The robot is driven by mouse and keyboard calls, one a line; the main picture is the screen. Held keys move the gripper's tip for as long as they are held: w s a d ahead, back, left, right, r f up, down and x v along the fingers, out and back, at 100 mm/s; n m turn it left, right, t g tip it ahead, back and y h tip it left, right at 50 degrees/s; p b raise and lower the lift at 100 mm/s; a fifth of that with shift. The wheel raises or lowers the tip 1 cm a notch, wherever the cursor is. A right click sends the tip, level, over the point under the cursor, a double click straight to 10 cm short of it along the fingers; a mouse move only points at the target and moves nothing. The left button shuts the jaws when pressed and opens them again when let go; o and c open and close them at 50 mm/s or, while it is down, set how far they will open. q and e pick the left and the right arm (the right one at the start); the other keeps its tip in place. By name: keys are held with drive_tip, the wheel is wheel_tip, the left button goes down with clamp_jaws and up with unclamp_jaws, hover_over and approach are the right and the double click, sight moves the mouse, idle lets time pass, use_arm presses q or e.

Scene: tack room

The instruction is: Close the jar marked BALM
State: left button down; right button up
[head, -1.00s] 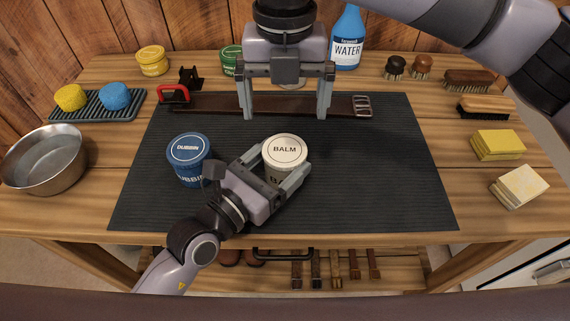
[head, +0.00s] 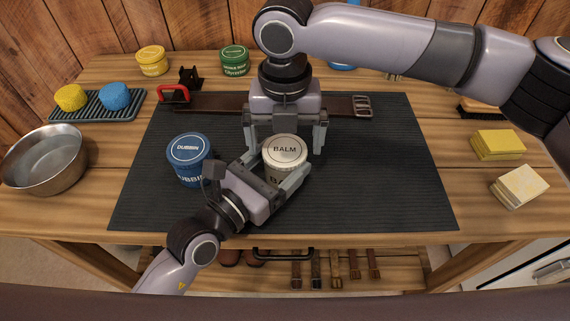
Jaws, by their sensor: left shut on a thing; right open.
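The white jar marked BALM (head: 272,176) stands upright on the dark mat, with its white lid (head: 285,149) resting on top. I cannot tell how tightly the lid sits. My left gripper (head: 279,166) is shut on the jar's body from the front left, and its fingers hide part of the jar's lower label. My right gripper (head: 285,151) points down from behind the jar. It is open, with one finger on each side of the lid; I cannot tell whether the fingers touch it.
A blue DUBBIN jar (head: 188,162) stands just left of my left gripper. A brown strap (head: 215,106) lies behind on the mat (head: 385,180). The mat's right side is clear.

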drive_tip(key=shift+c, duration=0.3)
drive_tip(key=c, duration=1)
drive_tip(key=m, duration=0.4)
drive_tip(key=shift+d, duration=0.15)
drive_tip(key=o, duration=1.1)
drive_tip(key=shift+c, duration=0.2)
drive_tip(key=shift+r, duration=0.1)
